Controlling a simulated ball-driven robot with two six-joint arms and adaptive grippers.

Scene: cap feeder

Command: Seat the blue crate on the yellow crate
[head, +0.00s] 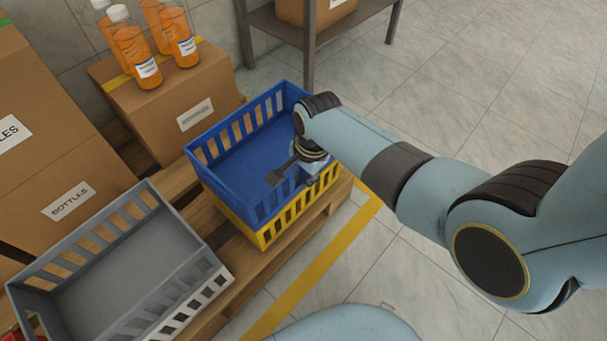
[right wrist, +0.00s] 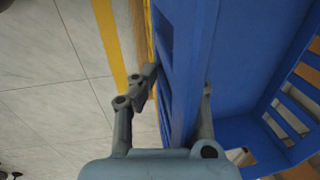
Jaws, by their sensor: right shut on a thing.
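The blue crate (head: 238,160), empty with slotted walls, is on top of the yellow crate (head: 262,238) in the head view. The yellow crate shows only as a band under the blue crate's near side; the rest is hidden. I cannot tell whether the rims are fully engaged. My right gripper (head: 284,172) is shut on the blue crate's near right wall, one finger inside and one outside. The right wrist view shows that wall between the fingers (right wrist: 179,80), with a yellow edge beside the outer finger. My left gripper is not in view.
A grey crate (head: 70,292) stands to the left on the wooden pallet (head: 283,252). Cardboard boxes (head: 165,115) stand behind, one carrying several orange bottles (head: 136,55). A shelf (head: 308,45) is at the back. Tiled floor with a yellow line (head: 300,285) is open to the right.

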